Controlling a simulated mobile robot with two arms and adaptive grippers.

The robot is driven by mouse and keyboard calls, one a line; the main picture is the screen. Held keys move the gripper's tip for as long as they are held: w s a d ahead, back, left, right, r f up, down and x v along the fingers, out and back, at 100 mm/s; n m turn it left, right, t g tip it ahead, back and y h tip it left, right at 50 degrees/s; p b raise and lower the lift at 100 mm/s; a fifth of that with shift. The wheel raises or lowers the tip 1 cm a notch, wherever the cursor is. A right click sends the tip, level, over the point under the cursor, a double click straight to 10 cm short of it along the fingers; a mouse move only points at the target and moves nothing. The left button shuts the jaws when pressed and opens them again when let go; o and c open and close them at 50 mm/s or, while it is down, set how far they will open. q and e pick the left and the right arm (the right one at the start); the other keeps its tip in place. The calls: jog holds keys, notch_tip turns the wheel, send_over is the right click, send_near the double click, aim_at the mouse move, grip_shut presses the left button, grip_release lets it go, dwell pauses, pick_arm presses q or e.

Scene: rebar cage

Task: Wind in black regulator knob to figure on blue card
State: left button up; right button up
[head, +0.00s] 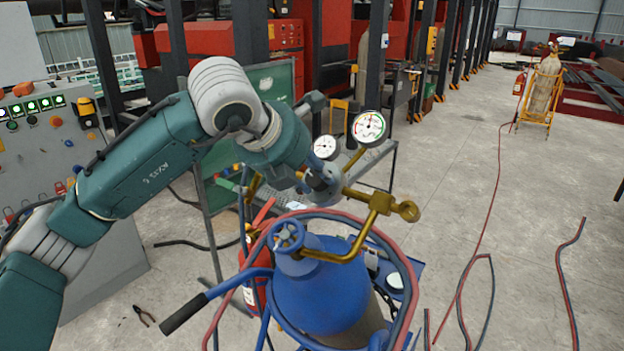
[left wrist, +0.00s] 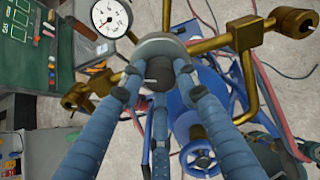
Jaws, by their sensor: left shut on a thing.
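My left gripper (head: 322,188) reaches in from the left to the brass regulator (head: 378,202) above the blue cylinder (head: 322,290). In the left wrist view its three fingers (left wrist: 158,72) are closed around the black knob (left wrist: 160,70), which shows between the fingertips. The fingers hide much of the knob and regulator body. Two round white gauges stand on the regulator: a larger gauge (head: 369,128) with coloured marks and a smaller gauge (head: 324,147). Their needle readings are too small to tell. I cannot make out a blue card with a figure. My right gripper is not in view.
A blue valve handwheel (head: 286,237) sits on the cylinder top. Red and blue hoses (head: 408,268) loop around it. A red extinguisher (head: 258,258) stands behind left, pliers (head: 144,315) lie on the floor, and a control panel (head: 50,140) is at left. The right floor has loose hoses.

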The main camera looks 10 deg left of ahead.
pick_arm(q)
jog(key=m+b, duration=0.2)
jog(key=shift+f+m, duration=0.1)
jog(key=shift+m, duration=0.2)
jog(key=shift+m+b, duration=0.8)
jog(key=shift+m, duration=0.3)
jog(key=o, duration=1.2)
jog(key=shift+c, duration=0.2)
jog(key=shift+s, duration=0.1)
jog(key=shift+r, duration=0.25)
jog(key=v, duration=1.2)
jog(key=shift+s+f, duration=0.2)
jog(key=shift+d, duration=0.1)
